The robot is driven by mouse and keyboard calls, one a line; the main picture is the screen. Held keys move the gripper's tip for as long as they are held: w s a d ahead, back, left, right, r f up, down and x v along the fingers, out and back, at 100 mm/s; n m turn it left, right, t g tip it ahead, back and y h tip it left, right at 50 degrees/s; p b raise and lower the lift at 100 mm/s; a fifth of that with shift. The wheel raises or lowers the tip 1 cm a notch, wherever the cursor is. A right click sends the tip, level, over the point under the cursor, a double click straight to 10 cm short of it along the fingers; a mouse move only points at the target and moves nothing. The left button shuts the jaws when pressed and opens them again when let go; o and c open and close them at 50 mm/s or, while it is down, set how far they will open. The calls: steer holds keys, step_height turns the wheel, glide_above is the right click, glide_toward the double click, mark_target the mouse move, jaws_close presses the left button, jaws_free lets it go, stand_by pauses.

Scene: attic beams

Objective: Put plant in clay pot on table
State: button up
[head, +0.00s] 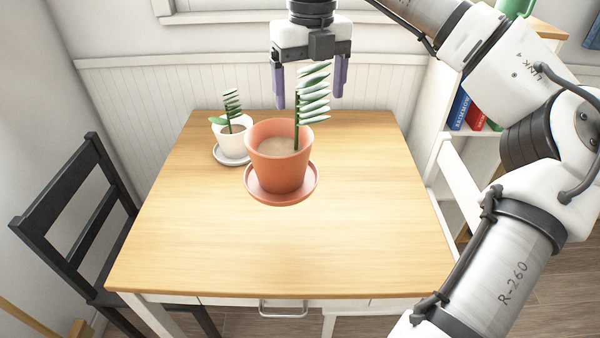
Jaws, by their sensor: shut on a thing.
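A terracotta clay pot (277,172) stands upright on a matching saucer (309,190) on the wooden table (290,245). A plant with a thin upright stem and pale-striped green leaves (315,95) is held by my gripper (309,96). The gripper points down above the back right of the pot, its two purple fingers on either side of the leaves. The stem's lower end overlaps the pot's opening near its right inner wall. I cannot tell whether it touches the soil-coloured inside.
A small white pot (233,141) with another plant stands on a white saucer just left and behind the clay pot. A black chair (75,220) is at the left, a white chair (458,180) at the right. The table's front half is clear.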

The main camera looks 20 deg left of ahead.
mark_target(308, 174)
step_height(308, 174, down, 18)
steer(key=shift+r+p, duration=0.1)
steer(key=shift+p, duration=0.85)
steer(key=shift+f, duration=0.2)
steer(key=o, duration=1.9)
steer(key=shift+r, duration=0.15)
step_height(308, 174, up, 12)
steer(key=shift+r+b, duration=0.1)
steer(key=shift+b, duration=0.65)
